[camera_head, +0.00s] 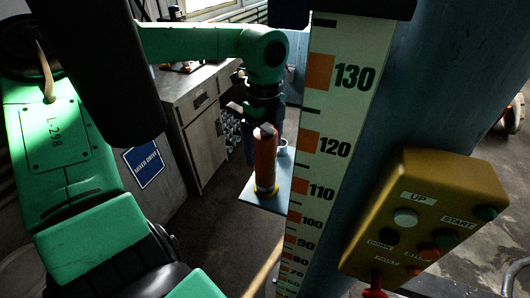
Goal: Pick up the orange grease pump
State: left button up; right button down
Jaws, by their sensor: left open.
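The orange grease pump (265,160) is a slim upright cylinder with a pale top. It stands on a small blue-grey shelf (281,185) beside the scale column, with a yellow ring at its base. My left gripper (264,127) is open, with its dark fingers pointing down at the upper end of the pump. One finger shows to the left of the pump and the other to the right behind it. I cannot tell whether they touch it. My right gripper is not in view.
The column with the number scale (326,150) rises right beside the shelf. A yellow control box (425,220) with buttons juts out at the right. A grey cabinet (199,115) stands behind at the left. A blue sign (143,164) shows lower left.

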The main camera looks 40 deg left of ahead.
pick_arm(q)
jog(key=shift+d, duration=0.1)
jog(key=c, duration=1.5)
jog(key=shift+r, duration=0.1)
grip_shut()
